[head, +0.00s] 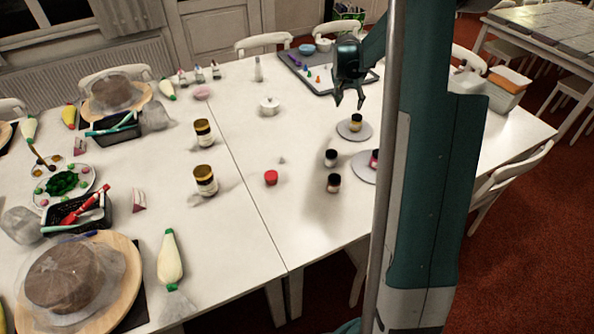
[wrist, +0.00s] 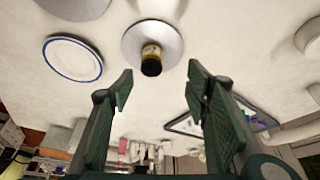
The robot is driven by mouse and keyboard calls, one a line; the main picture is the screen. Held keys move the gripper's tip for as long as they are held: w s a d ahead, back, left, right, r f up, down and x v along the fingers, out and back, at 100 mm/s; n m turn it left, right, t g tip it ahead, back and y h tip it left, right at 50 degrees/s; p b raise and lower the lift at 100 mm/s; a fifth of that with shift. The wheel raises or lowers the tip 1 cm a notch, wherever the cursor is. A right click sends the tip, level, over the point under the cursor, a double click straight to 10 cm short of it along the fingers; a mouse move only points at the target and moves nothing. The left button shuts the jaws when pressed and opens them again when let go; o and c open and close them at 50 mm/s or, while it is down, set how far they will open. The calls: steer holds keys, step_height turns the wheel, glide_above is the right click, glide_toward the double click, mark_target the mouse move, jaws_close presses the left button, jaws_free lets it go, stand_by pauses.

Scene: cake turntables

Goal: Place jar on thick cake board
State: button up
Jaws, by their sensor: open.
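A small dark jar with a yellow band (head: 356,122) stands on a round grey cake board (head: 342,131) on the right half of the table. The jar (wrist: 151,62) and its board (wrist: 171,36) also show in the wrist view, beyond my fingertips. My gripper (head: 349,101) is open and empty, above and apart from this jar. A second grey board (head: 358,174) nearer the front carries a jar with a pink part (head: 374,159), partly hidden by my arm. I cannot tell which board is thick.
Two small dark jars (head: 331,158) (head: 333,183) and a red jar (head: 271,178) stand nearby. Larger gold-lidded jars (head: 205,181) stand left. A tray (head: 320,75) lies behind. A blue-rimmed white plate (wrist: 73,59) shows in the wrist view. Bare table lies between the jars.

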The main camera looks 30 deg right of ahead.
steer(key=s+a+r+n+t, duration=0.1)
steer(key=s+a+r+n, duration=0.1)
steer(key=s+a+r, duration=0.55)
steer(key=s+a+r+n+t+y, duration=0.1)
steer(key=s+a+r+n, duration=0.2)
steer(key=a, duration=0.7)
steer(key=s+a+r+n, duration=0.1)
steer(key=s+a+r, duration=0.4)
steer(key=a+r, duration=0.3)
steer(key=s+a+f+n+t+y, duration=0.1)
steer(key=s+a+n, duration=0.1)
steer(key=s+a, duration=0.7)
steer(key=s+a+f+n+t+y, duration=0.1)
steer(key=s+a+f+n, duration=0.1)
steer(key=s+a, duration=0.8)
steer(key=shift+s+a+f+n+t+y, duration=0.15)
steer(key=shift+s+f+n+t+y, duration=0.4)
steer(key=shift+s, duration=1.75)
steer(key=shift+r+g, duration=0.25)
steer(key=shift+r, duration=0.05)
